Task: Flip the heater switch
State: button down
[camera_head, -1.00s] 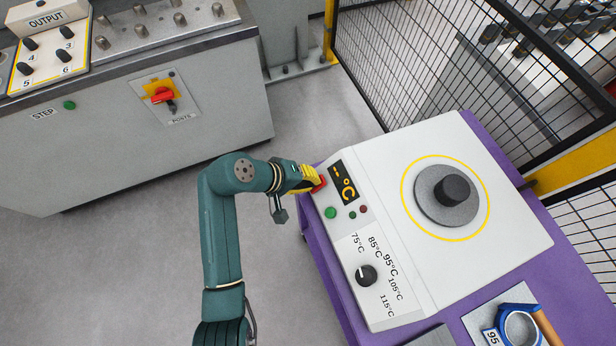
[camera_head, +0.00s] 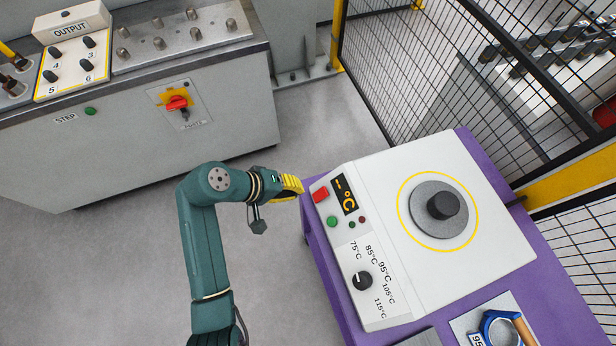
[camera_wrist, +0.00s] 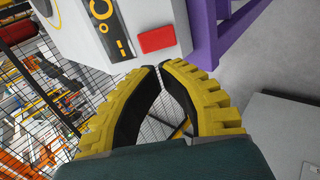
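The heater (camera_head: 380,270) is a white box with a sloped control panel on a purple table. Its red switch (camera_head: 320,194) sits at the panel's upper left, beside a dark display with orange characters (camera_head: 344,195). The switch also shows in the wrist view (camera_wrist: 156,39). My gripper (camera_head: 301,185) has yellow fingers and is just left of the switch, apart from it. In the wrist view its fingertips (camera_wrist: 160,66) are nearly together, with nothing between them, just below the switch.
A green button (camera_head: 332,222) and a temperature dial (camera_head: 362,281) are on the same panel. A round plate with a dark knob (camera_head: 441,206) tops the heater. A grey cabinet (camera_head: 180,135) stands behind left. A black mesh fence (camera_head: 420,70) is behind. Floor left of the table is clear.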

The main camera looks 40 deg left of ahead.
jog(key=v, duration=0.6)
jog(key=shift+s+p, duration=0.4)
jog(key=shift+s, duration=0.1)
jog(key=shift+a+f, duration=0.1)
jog(key=shift+a, duration=0.1)
